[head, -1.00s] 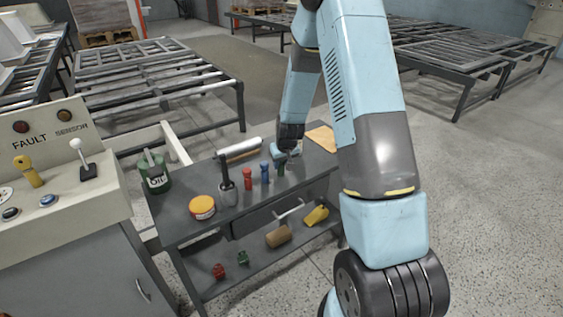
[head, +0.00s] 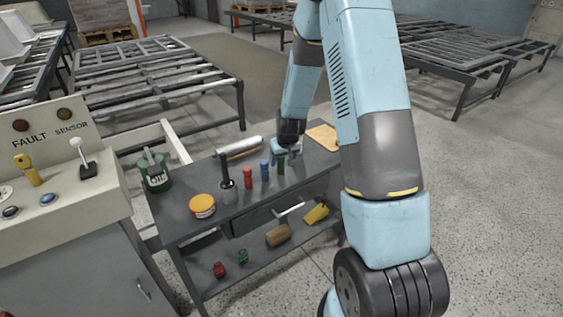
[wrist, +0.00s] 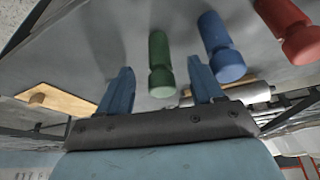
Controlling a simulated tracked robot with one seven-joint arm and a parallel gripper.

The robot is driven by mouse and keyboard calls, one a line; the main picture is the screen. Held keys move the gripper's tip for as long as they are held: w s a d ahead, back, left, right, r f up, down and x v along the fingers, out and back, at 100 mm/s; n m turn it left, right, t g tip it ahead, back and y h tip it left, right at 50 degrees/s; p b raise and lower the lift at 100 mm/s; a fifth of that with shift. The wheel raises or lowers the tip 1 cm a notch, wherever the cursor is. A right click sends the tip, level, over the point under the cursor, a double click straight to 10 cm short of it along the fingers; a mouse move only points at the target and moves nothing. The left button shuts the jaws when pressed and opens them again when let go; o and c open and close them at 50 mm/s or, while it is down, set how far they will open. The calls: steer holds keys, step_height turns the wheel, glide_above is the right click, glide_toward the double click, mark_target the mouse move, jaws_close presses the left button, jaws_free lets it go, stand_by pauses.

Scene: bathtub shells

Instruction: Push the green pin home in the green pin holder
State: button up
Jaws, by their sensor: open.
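The green pin (head: 281,166) stands upright on the grey bench top, at the right end of a row with a blue pin (head: 265,171) and a red pin (head: 248,178). Its holder cannot be made out separately. My gripper (head: 294,157) is just behind and right of the green pin in the head view. In the wrist view the green pin (wrist: 160,60) appears between the two blue fingers of my open gripper (wrist: 162,72), with a gap on each side. I cannot tell its depth from the fingers.
A white roll (head: 239,146) and a wooden board (head: 322,137) lie behind. A lower shelf holds several small objects.

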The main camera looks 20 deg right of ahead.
steer(key=v, duration=1.1)
steer(key=shift+r, duration=0.2)
steer(key=shift+s, duration=0.15)
steer(key=s+r, duration=1.3)
steer(key=r, duration=0.4)
steer(key=s+r, duration=0.3)
steer(key=s, duration=0.6)
steer(key=s+r+m+t, duration=0.1)
steer(key=s+r, duration=0.3)
steer(key=s, duration=0.5)
steer(key=shift+a+r, duration=0.3)
steer(key=shift+a, duration=0.1)
